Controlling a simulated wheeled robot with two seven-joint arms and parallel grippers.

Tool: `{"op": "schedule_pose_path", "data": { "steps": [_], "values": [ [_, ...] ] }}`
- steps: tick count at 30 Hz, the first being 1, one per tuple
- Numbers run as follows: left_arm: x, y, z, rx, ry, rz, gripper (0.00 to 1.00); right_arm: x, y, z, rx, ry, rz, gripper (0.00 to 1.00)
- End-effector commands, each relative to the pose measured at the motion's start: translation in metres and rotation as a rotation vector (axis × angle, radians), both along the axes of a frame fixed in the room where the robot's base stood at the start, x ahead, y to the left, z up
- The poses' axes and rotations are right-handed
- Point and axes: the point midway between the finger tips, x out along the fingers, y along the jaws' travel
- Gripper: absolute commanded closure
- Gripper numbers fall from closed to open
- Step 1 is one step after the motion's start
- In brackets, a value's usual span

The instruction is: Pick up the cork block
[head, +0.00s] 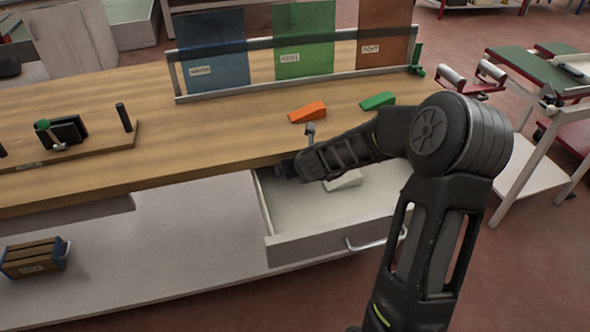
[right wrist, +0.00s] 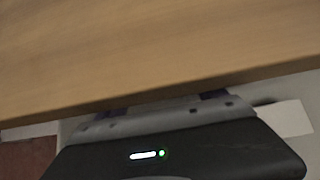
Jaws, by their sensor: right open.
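I cannot make out a cork block in either view; the arm hides part of the open drawer (head: 290,246). My right gripper (head: 284,168) is at the drawer's back left, by the front edge of the wooden bench top (head: 215,150). In the right wrist view, the bench top (right wrist: 140,50) hides the fingertips, with only the finger bases showing in front of the gripper body. The gripper is open; nothing shows between the visible finger parts. A pale wedge-shaped block (head: 345,181) lies in the drawer, partly behind my arm. My left gripper is out of view.
An orange wedge (head: 308,112) and a green wedge (head: 378,100) lie on the bench before a rack of blue, green and brown panels. A wooden stand (head: 100,145) is at left. A brown slatted box (head: 33,260) sits on the lower shelf.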

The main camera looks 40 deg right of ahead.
Motion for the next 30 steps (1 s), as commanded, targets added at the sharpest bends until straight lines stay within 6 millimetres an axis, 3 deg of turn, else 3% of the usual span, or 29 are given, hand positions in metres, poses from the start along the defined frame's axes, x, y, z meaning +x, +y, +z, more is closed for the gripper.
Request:
{"op": "schedule_pose_path", "data": {
  "steps": [4,27,30],
  "values": [
    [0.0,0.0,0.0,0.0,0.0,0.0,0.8,-0.0001,0.0,0.0,0.0,0.0,0.0,0.21],
    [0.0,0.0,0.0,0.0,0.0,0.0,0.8,-0.0001,0.0,0.0,0.0,0.0,0.0,0.84],
    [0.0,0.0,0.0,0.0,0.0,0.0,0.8,-0.0001,0.0,0.0001,0.0,0.0,0.0,0.84]
  ]
}}
